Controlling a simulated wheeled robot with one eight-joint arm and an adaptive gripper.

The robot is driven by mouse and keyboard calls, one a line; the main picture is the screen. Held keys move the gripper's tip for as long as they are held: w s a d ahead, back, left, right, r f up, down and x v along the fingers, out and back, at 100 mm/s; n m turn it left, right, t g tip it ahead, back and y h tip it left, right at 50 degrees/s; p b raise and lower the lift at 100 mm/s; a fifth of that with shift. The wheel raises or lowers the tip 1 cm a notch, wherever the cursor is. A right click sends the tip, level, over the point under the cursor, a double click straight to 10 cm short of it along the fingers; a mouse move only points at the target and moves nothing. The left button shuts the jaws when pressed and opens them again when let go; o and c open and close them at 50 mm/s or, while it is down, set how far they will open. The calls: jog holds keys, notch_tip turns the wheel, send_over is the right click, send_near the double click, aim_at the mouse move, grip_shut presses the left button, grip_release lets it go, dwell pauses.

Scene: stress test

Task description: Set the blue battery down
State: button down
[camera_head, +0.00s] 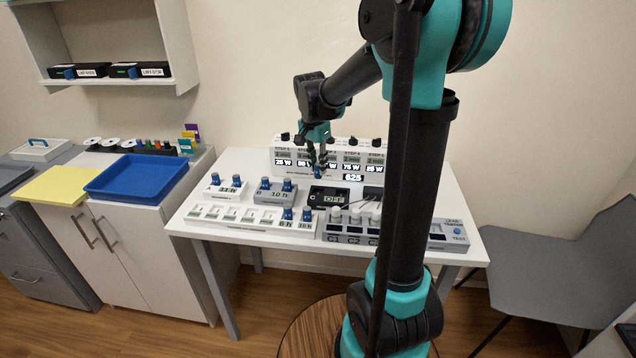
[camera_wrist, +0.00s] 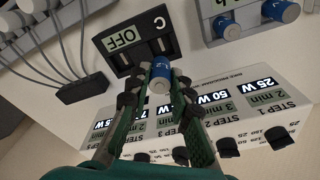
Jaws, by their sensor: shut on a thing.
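My gripper (camera_head: 322,166) is above the back middle of the white table, in front of the step panel. In the wrist view its two fingers (camera_wrist: 159,88) are closed around a blue battery (camera_wrist: 161,73) with a pale end. Beyond the battery is the black box reading OFF (camera_wrist: 129,43), with two slots in its top; the battery's far end overlaps the box's edge in that view. I cannot tell whether they touch. In the head view this box (camera_head: 328,197) lies just below the gripper. The held battery is largely hidden there by the fingers.
Other blue batteries stand in the grey 10 h box (camera_head: 275,192), the white 11 h box (camera_head: 224,190) and the white slotted tray (camera_head: 236,217). The step panel (camera_head: 281,153) stands close behind the gripper. A dark box with cables (camera_wrist: 84,89) is beside the OFF box.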

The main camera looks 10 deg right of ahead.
aim_at(318, 177)
jog(key=shift+f, duration=3.25)
jog(key=c, duration=1.4)
grip_release()
jog(key=shift+f, duration=0.1)
jog(key=shift+o, duration=0.2)
jog(key=r, duration=0.8)
jog(key=s+a+r, duration=0.1)
jog(key=r, duration=0.3)
jog(key=shift+r, duration=0.1)
